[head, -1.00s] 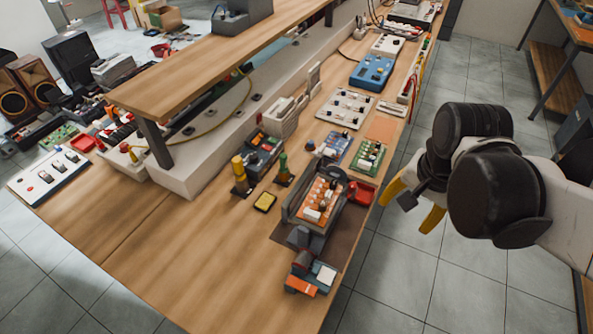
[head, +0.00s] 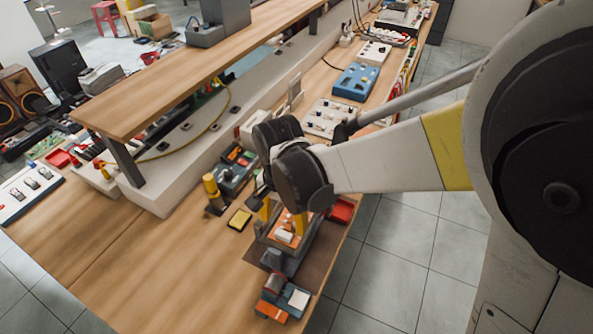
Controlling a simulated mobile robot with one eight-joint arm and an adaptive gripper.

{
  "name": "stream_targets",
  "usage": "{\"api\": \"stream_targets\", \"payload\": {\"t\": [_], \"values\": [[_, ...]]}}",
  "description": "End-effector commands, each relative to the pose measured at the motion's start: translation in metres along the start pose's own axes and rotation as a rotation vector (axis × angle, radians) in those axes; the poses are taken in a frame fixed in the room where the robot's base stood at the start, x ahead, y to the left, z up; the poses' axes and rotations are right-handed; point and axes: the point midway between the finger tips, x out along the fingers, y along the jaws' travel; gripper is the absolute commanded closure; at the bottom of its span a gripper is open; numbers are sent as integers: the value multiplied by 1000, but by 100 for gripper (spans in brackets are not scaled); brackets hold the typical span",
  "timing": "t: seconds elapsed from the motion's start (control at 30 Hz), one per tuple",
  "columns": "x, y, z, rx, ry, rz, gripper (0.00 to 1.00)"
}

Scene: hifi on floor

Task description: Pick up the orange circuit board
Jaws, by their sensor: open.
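The orange circuit board (head: 284,237) sits in a dark grey holder or vise (head: 262,256) near the right edge of the wooden workbench, in the head view. My arm reaches in from the right, and my gripper (head: 283,217) is over the board with its yellow fingers pointing down. The fingers are apart, one on the left and one on the right above the board. My wrist hides the far part of the board, so I cannot tell whether the fingers touch it.
A blue and orange device (head: 283,300) lies just in front of the holder. A red tray (head: 342,211) is to its right, and a yellow-topped box (head: 239,221) to its left. A wooden shelf (head: 180,80) runs along the bench. The bench's near left surface is clear.

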Motion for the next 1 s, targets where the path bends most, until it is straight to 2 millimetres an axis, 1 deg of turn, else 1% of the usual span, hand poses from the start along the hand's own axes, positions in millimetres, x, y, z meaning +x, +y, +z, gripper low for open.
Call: {"api": "stream_targets", "payload": {"t": [0.2,0.27,0.33,0.5,0.53,0.57,0.6,0.67,0.7,1.0], "values": [[37,2,0,0,0,0,35],[44,2,0,0,0,0,35],[47,2,0,0,0,0,35],[46,2,0,0,0,0,35],[46,2,0,0,0,0,40],[46,2,0,0,0,0,49],[46,2,0,0,0,0,61],[46,2,0,0,0,0,80],[46,2,0,0,0,0,86],[46,2,0,0,0,0,86]]}}
